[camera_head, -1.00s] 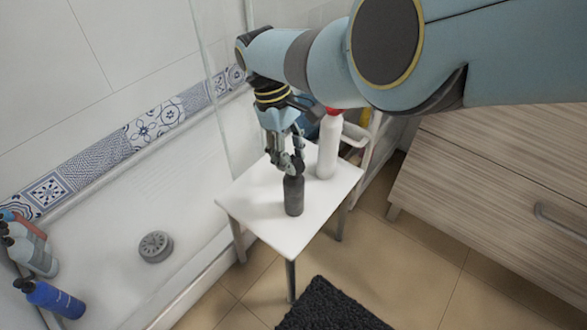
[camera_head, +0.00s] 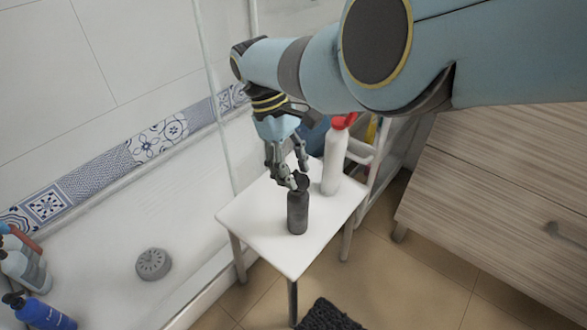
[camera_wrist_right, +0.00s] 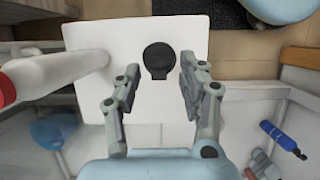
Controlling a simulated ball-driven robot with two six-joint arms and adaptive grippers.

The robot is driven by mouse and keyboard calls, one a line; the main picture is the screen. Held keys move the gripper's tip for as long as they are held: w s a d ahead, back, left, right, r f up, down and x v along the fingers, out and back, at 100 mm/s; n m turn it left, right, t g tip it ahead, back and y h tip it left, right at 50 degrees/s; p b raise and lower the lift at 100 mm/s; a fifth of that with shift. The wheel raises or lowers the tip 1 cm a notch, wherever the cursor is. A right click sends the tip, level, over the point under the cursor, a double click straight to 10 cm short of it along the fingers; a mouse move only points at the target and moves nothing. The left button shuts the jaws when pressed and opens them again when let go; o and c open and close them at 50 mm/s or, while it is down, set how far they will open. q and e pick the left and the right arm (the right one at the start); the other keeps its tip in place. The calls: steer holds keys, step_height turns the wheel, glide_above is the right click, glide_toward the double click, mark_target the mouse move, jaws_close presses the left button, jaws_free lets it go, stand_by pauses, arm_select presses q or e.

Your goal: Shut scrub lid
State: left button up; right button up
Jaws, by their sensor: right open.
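A dark grey scrub bottle (camera_head: 297,212) with a black lid (camera_head: 301,181) stands upright on a white stool (camera_head: 252,218). My right gripper (camera_head: 297,177) points down at the bottle's top, with its fingers apart and empty. In the right wrist view the round black lid (camera_wrist_right: 158,55) shows from above, between and slightly beyond the two open fingers of the right gripper (camera_wrist_right: 157,72). A small dark piece sticks out of the lid toward the gripper. I cannot tell whether the fingers touch the bottle or how far the lid is open. My left gripper is not in view.
A white bottle with a red top (camera_head: 334,160) stands behind the scrub on the same stool. Several bottles, one blue (camera_head: 45,316), stand in the shower tray at left, near a grey drain (camera_head: 153,264). A wooden drawer unit (camera_head: 500,200) is at right; a dark mat (camera_head: 328,316) lies in front.

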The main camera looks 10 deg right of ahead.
steer(key=v, duration=1.1)
steer(key=shift+r, duration=0.35)
steer(key=shift+a, duration=0.1)
